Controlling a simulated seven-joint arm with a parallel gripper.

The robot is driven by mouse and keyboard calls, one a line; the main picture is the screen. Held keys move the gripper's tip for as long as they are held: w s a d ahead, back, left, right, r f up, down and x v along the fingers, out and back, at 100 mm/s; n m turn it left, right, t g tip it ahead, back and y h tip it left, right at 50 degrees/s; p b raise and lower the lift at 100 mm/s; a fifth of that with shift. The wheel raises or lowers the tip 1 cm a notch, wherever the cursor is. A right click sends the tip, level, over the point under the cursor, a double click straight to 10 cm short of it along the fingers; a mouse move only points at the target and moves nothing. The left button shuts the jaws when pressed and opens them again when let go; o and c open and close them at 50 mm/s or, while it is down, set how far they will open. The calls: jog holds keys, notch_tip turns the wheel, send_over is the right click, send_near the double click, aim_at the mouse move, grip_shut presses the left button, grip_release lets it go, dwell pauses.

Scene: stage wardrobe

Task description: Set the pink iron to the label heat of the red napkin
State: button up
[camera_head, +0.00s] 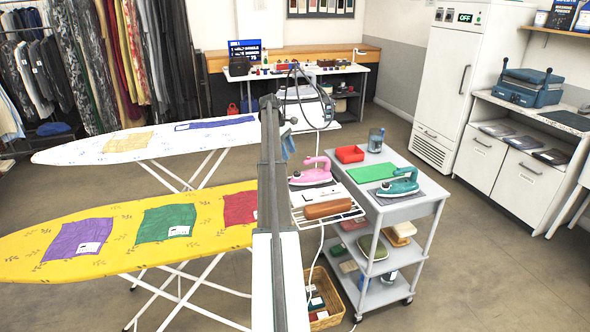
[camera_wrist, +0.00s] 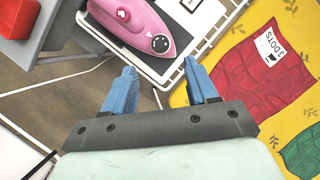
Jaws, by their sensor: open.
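The pink iron (camera_head: 312,172) rests on a dark pad at the right end of the yellow ironing board. In the wrist view the pink iron (camera_wrist: 140,22) lies ahead of my gripper, with a black round dial (camera_wrist: 160,43) near its tip; its setting is too small to read. The red napkin (camera_head: 239,208) lies on the board, partly hidden by my arm. In the wrist view the red napkin (camera_wrist: 262,72) shows a white label (camera_wrist: 270,46) reading "3 DOTS". My gripper (camera_wrist: 163,82) is open and empty, its blue fingers apart from the iron.
Green (camera_head: 166,222) and purple (camera_head: 77,238) napkins lie on the yellow board (camera_head: 30,262). A brown roll (camera_head: 328,208) lies on a white wire rack. A wicker basket (camera_head: 325,290) stands on the floor.

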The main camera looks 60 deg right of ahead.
aim_at(297, 172)
jog(key=x, duration=0.8)
jog(key=shift+f, duration=0.3)
jog(key=shift+c, duration=0.2)
jog(key=c, duration=1)
jog(key=shift+d+m+y, duration=0.1)
jog(key=shift+m+y, duration=0.4)
jog(key=shift+m, duration=0.5)
jog(key=shift+c, duration=0.2)
jog(key=shift+m+y, duration=0.4)
jog(key=shift+m, duration=0.9)
jog(key=o, duration=1.1)
jog(key=shift+r, duration=0.1)
